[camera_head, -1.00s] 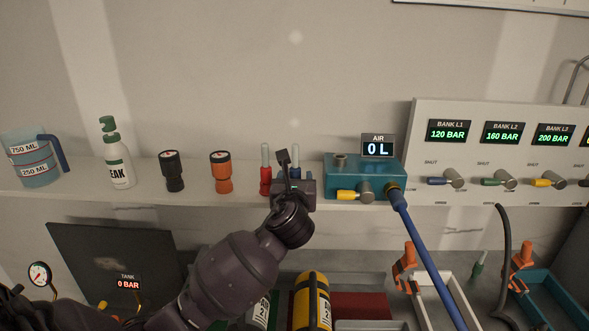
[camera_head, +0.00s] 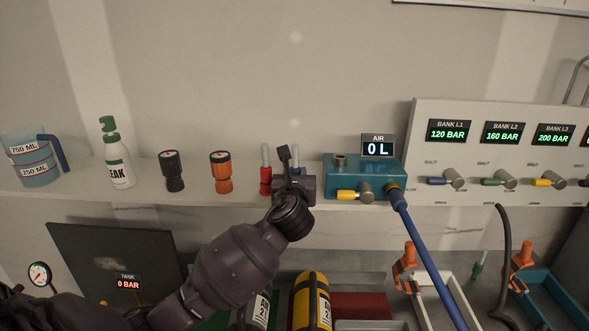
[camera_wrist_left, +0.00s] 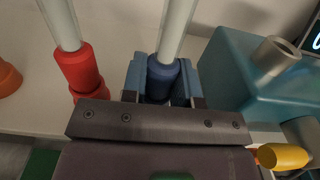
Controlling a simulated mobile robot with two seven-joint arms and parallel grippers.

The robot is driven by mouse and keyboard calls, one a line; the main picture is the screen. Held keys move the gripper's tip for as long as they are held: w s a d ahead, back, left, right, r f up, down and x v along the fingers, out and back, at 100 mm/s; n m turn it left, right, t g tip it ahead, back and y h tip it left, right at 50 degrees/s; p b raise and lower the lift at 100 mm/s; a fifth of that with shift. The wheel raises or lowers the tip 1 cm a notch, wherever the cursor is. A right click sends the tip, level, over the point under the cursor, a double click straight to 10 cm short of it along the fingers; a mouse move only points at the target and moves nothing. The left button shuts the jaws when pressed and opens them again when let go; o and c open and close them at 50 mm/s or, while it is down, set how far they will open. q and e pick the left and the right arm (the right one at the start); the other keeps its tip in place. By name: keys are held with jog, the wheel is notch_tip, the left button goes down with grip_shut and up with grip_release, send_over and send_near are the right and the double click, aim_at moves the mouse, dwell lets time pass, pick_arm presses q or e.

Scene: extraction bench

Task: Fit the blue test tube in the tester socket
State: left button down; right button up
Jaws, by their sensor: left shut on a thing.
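The blue test tube has a clear stem and a dark blue base (camera_wrist_left: 165,78). In the left wrist view it stands between the fingers of my left gripper (camera_wrist_left: 160,85), which is shut on it. In the head view the gripper (camera_head: 290,175) hides most of the tube. The tester is a teal box (camera_head: 340,176) on the shelf, just right of the gripper. Its socket (camera_head: 340,159) is a short grey upright cylinder on top, also visible in the left wrist view (camera_wrist_left: 274,54). The held tube is beside the box, apart from the socket. My right gripper is not in view.
A red-based tube (camera_head: 265,178) stands close left of my gripper. An orange gauge (camera_head: 221,172), a black gauge (camera_head: 172,171) and a spray bottle (camera_head: 115,160) stand further left. A yellow valve lever (camera_head: 348,195) and a blue hose (camera_head: 428,258) are on the tester's front.

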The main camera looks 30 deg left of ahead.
aim_at(295, 162)
pick_arm(q)
jog(key=shift+r, duration=0.2)
jog(key=shift+r, duration=1.85)
jog(key=shift+r, duration=5)
jog(key=w+d, duration=0.6)
jog(key=d, duration=0.2)
jog(key=shift+w, duration=0.4)
jog(key=shift+d, duration=0.1)
jog(key=shift+f, duration=0.1)
jog(key=shift+f, duration=0.95)
